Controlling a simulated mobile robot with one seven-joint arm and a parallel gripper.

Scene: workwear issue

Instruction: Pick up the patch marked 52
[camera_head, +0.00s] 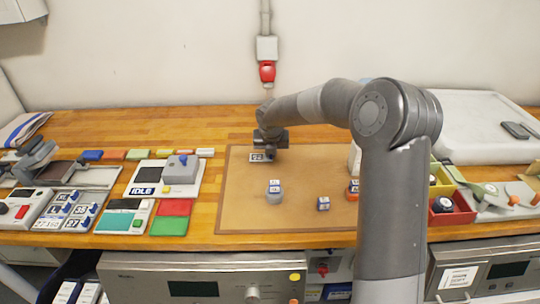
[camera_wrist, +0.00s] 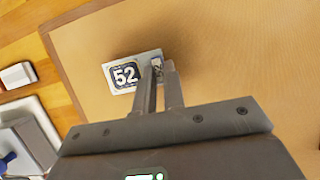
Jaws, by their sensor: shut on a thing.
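The patch marked 52 (camera_wrist: 126,74) is a small pale piece with a dark label and white digits. In the wrist view it lies at the fingertips of my gripper (camera_wrist: 158,70), which is shut on its right end. In the head view the patch (camera_head: 257,157) shows at the back left of the brown mat, right under my gripper (camera_head: 270,148). The fingers hide part of the patch's right end. I cannot tell whether it is lifted off the mat.
A white device reading IDLE (camera_head: 145,189) stands left of the mat. Red and yellow bins (camera_head: 452,215) stand at the right.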

